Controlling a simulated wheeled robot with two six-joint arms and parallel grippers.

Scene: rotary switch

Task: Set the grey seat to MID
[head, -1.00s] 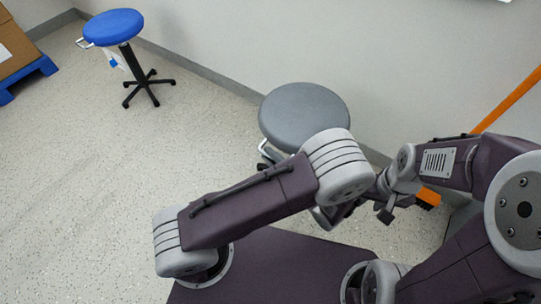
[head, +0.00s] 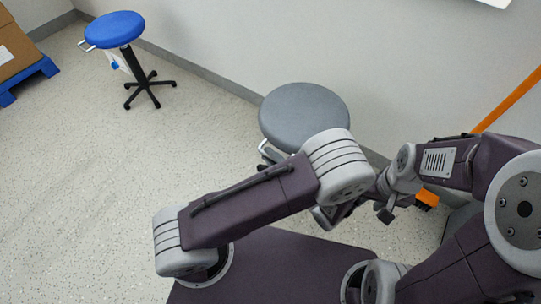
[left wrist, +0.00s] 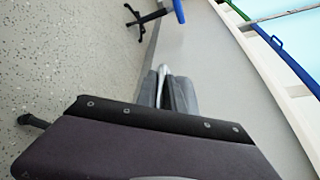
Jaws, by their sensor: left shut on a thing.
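The grey seat (head: 304,117) is a round stool top near the wall in the head view. A pale metal handle (head: 266,148) shows at its lower left; my left arm hides much of the stool below. In the left wrist view, the grey fingers of my left gripper (left wrist: 166,92) are closed around a silver bar (left wrist: 164,72), which looks like that handle. In the head view my left gripper is hidden behind its own arm. My right gripper (head: 385,214) hangs right of the stool, small and partly covered; its jaw opening is unclear. No MID marking is readable.
A blue stool (head: 114,29) with a black base stands at the back left, and shows in the left wrist view (left wrist: 179,10). A cardboard box (head: 14,48) on a blue pallet is at the far left. An orange pole (head: 508,100) leans at right.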

